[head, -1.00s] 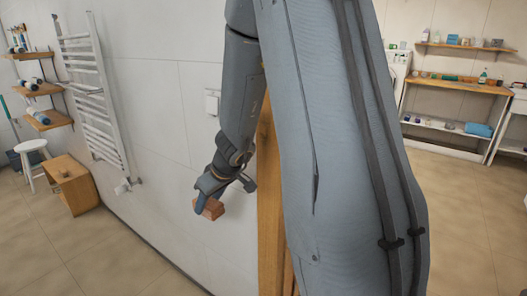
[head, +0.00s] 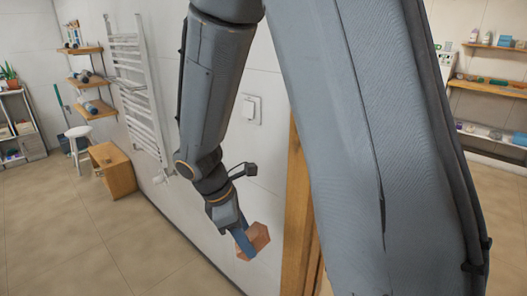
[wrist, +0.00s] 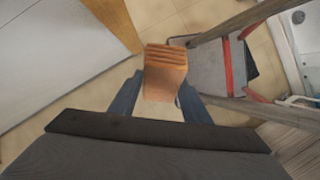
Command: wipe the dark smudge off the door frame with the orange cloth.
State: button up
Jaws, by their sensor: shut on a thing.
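The orange cloth (head: 259,237), a folded block, is held in my gripper (head: 243,243) in front of the white wall. In the wrist view the cloth (wrist: 165,70) shows layered folds and sits between the two blue-grey fingers of my gripper (wrist: 160,98). The wooden door frame (head: 297,205) stands just right of the cloth in the head view, partly hidden by my arm. A wooden edge that looks like the frame (wrist: 115,22) shows at the upper left of the wrist view, apart from the cloth. I see no dark smudge in either view.
A light switch (head: 250,109) is on the wall above my gripper. Shelves (head: 490,90) are at the right. The tiled floor (head: 130,240) at lower left is clear.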

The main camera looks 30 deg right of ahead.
aim_at(265, 229)
jog(key=d+r+h, duration=0.1)
jog(key=d+r+n+h, duration=0.1)
jog(key=d, duration=0.1)
jog(key=d+r+n+h+p, duration=0.1)
jog(key=r, duration=0.1)
jog(key=shift+s+d+t+h, duration=0.3)
jog(key=shift+s+d, duration=0.1)
jog(key=w+d+r+n+t+h+p, duration=0.1)
jog(key=w+d+r+n+t+h, duration=0.15)
jog(key=w+r, duration=0.3)
jog(key=w+d+r+n+t+h+p, duration=0.1)
jog(key=w+d+r+n+t, duration=0.2)
jog(key=r, duration=0.4)
jog(key=shift+g, duration=0.35)
jog(key=shift+w+d+r+b, duration=0.1)
jog(key=shift+w+d+b, duration=0.1)
jog(key=shift+w+d, duration=0.4)
jog(key=shift+w+d+b, duration=0.25)
jog(key=shift+w+d, duration=0.1)
jog(key=shift+d, duration=0.45)
jog(key=shift+w+d+r+b, duration=0.1)
jog(key=shift+w+d+b, duration=0.1)
jog(key=shift+w+d, duration=0.4)
jog(key=shift+w+d, duration=0.2)
jog(key=shift+d, duration=0.9)
